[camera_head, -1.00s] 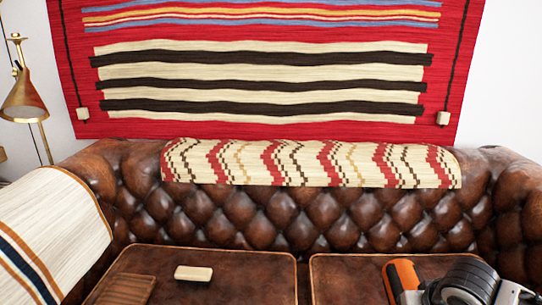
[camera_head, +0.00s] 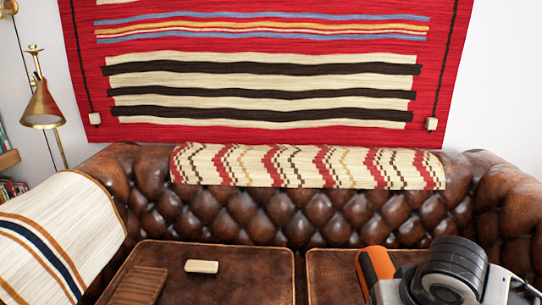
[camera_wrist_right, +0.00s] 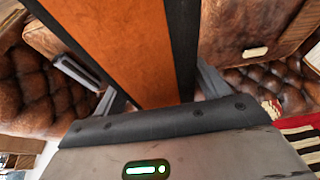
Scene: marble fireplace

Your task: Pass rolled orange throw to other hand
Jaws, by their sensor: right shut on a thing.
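The rolled orange throw (camera_head: 378,268), orange with a black band, shows at the lower right of the head view, partly hidden behind my right wrist. My right gripper (camera_wrist_right: 155,95) is shut on it. In the right wrist view the throw (camera_wrist_right: 130,40) runs between the two fingers, with dark bands along its orange side. Its far end is out of that view. My left gripper is not in the head view.
A brown leather sofa (camera_head: 270,216) fills the view, with a patterned throw (camera_head: 305,168) over its back and a striped one (camera_head: 70,225) over its left arm. A cream block (camera_head: 201,267) and slatted brown piece (camera_head: 138,285) lie on the left cushion. A brass lamp (camera_head: 42,105) stands left.

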